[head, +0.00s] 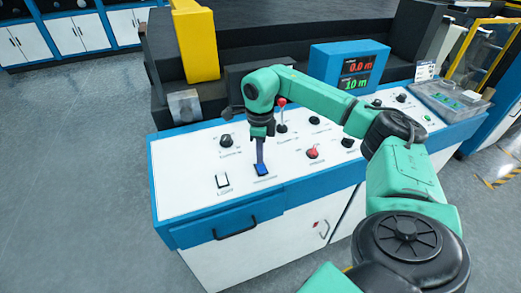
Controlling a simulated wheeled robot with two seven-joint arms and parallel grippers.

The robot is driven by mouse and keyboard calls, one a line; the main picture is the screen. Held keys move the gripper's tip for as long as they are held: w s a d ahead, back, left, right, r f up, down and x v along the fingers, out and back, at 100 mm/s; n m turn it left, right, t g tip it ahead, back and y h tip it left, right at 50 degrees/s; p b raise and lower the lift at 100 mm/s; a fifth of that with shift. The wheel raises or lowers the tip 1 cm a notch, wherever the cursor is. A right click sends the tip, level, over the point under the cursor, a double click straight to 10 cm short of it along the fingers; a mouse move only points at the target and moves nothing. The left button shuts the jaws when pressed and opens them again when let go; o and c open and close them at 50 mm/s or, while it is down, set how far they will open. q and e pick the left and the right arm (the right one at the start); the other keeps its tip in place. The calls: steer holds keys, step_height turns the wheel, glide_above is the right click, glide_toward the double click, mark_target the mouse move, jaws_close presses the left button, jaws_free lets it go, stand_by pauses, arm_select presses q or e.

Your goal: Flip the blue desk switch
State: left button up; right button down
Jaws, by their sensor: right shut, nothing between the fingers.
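The blue desk switch (262,170) sits on the white top of the control desk, near its front edge. My right gripper (260,160) is shut and empty, pointing down right at the switch. Its fingertips are just over or touching the switch's far side; I cannot tell which. The fingers cover part of the switch, and I cannot tell which way it is set. My left gripper is not in the view.
A white switch (222,181) lies left of the blue one. A black knob (226,140), a red-topped lever (282,103) and a red button (312,153) stand nearby. A blue display box (348,65) is behind. Floor at left is clear.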

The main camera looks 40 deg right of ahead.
steer(key=shift+f+b, duration=0.35)
steer(key=shift+f, duration=0.35)
step_height(320, 180, up, 7)
steer(key=p, duration=0.6)
steer(key=shift+r, duration=0.1)
stand_by(0.4)
